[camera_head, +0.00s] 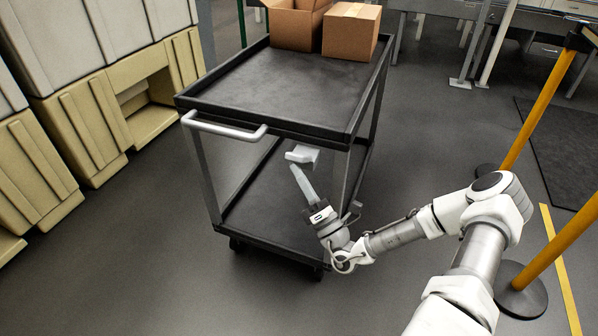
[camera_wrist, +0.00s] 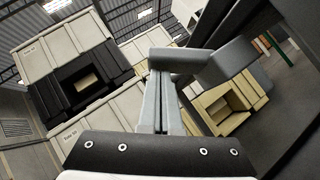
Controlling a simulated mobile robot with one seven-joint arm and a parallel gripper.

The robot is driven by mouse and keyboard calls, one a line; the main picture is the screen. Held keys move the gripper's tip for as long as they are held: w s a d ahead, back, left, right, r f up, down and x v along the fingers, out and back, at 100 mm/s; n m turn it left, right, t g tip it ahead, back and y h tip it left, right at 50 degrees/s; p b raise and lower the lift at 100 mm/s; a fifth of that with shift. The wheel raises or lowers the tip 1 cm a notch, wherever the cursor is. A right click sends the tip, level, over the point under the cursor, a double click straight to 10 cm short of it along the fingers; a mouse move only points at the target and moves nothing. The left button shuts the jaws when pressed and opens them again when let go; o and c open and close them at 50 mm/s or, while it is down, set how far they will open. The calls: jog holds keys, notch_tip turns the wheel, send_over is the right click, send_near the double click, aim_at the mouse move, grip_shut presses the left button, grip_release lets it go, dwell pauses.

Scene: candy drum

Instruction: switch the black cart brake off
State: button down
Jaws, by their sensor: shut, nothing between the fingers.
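The black cart (camera_head: 265,95) stands in the middle of the head view, with a top shelf, a lower shelf and a grey push handle (camera_head: 225,128) on its near side. A light grey lever-like piece (camera_head: 302,154), which looks like the brake, shows below the top shelf's near edge. It also appears as a grey block (camera_wrist: 222,62) at upper right of the fingers in the wrist view. My gripper (camera_head: 297,171) is shut and empty, its fingertips just below this piece. The fingers (camera_wrist: 162,85) point up toward it; I cannot tell whether they touch.
Two cardboard boxes (camera_head: 349,32) sit at the back of the top shelf. Beige and grey crates (camera_head: 95,120) line the left. Yellow posts (camera_head: 540,95) with dark round bases stand at right, near my arm. Floor is clear left of the cart.

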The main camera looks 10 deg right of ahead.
aim_at(302, 158)
jog(key=shift+r+p, duration=0.2)
jog(key=shift+p, duration=0.1)
jog(key=r+m+h+p, duration=0.1)
jog(key=m+p, duration=0.1)
jog(key=p, duration=0.2)
jog(key=r+m+g+h+p, duration=0.1)
jog(key=m+h+p, duration=0.1)
jog(key=p, duration=0.3)
jog(key=w+d+r+m+g+h+p, duration=0.1)
jog(key=r+m+p, duration=0.1)
jog(key=p, duration=0.3)
jog(key=shift+m+h, duration=0.4)
jog(key=m+g+p, duration=0.1)
jog(key=p, duration=0.2)
jog(key=w+r+m+g+h+p, duration=0.1)
jog(key=p, duration=0.3)
jog(key=shift+w+d+r+m, duration=0.15)
jog(key=shift+d+r+m, duration=0.05)
jog(key=shift+d+m, duration=0.2)
jog(key=p, duration=0.1)
jog(key=m+g+p, duration=0.1)
jog(key=p, duration=0.1)
jog(key=shift+w+d+r+h, duration=0.15)
jog(key=shift+w+d+h, duration=0.1)
jog(key=shift+w+h, duration=0.1)
jog(key=shift+w+m+p, duration=0.15)
jog(key=shift+m+p, duration=0.15)
jog(key=shift+p, duration=0.2)
jog(key=shift+d+g, duration=0.1)
jog(key=shift+g, duration=0.2)
